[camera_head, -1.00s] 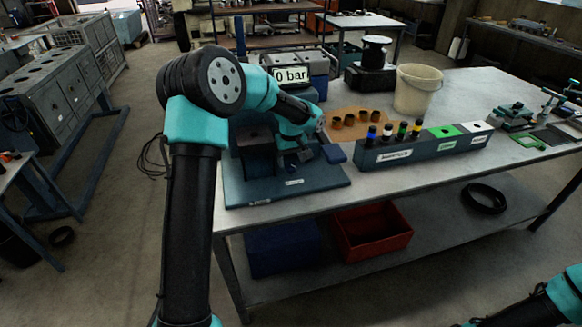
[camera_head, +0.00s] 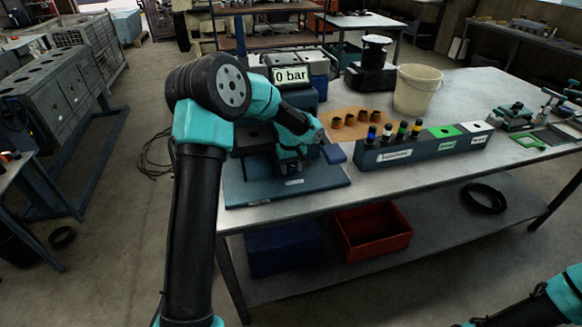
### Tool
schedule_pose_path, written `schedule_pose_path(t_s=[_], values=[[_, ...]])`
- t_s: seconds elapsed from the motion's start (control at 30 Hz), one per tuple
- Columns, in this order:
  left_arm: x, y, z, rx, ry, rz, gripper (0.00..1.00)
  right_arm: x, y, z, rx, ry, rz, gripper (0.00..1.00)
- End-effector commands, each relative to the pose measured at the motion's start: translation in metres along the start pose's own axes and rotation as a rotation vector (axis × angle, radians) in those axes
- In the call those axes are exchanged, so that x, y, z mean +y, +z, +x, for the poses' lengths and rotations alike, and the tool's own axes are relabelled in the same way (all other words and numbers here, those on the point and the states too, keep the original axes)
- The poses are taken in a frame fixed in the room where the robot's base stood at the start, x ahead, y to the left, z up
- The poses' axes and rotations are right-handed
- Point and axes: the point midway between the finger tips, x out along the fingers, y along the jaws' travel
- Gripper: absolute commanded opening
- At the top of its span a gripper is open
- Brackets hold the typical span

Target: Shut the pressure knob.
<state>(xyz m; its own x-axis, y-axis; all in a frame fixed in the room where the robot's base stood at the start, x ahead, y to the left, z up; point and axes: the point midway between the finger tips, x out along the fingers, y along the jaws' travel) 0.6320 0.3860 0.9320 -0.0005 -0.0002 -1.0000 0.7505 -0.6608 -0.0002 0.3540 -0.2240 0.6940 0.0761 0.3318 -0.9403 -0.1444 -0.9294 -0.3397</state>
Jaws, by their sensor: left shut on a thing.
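The test stand (camera_head: 318,182) is a blue-grey unit on a flat base plate at the table's left end. Its display (camera_head: 290,75) reads 0 bar. My left gripper (camera_head: 290,172) points down at the front of the stand, low over the base plate, and is shut on what appears to be the pressure knob. The knob itself is hidden behind the gripper and wrist.
A labelled rack (camera_head: 420,150) with several coloured injectors stands right of the stand. Behind it are an orange-brown mat (camera_head: 340,116) with several small brown cups and a cream bucket (camera_head: 416,90). A red crate (camera_head: 372,232) sits on the lower shelf.

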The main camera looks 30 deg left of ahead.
Motion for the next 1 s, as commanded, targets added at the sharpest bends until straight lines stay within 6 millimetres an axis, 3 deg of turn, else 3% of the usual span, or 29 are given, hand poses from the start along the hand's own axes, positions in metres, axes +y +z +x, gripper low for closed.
schedule_pose_path(t_s=[0.13,0.37,0.8,1.0], values=[[-0.0001,-0.0001,-0.0002,0.0,0.0,0.0,0.21,0.0,0.0,0.0,0.0,0.0,0.0,0.0],[-0.0002,-0.0001,-0.0003,0.0,0.0,0.04,0.21,0.0,0.0,0.0,0.0,0.0,0.0,0.0],[-0.0007,-0.0004,-0.0004,0.001,0.0,0.354,0.21,0.0,0.0,0.0,0.0,0.0,0.0,0.0],[-0.0007,-0.0004,-0.0004,0.001,0.001,0.398,0.21,0.0,0.0,0.0,0.0,0.0,0.0,0.0]])
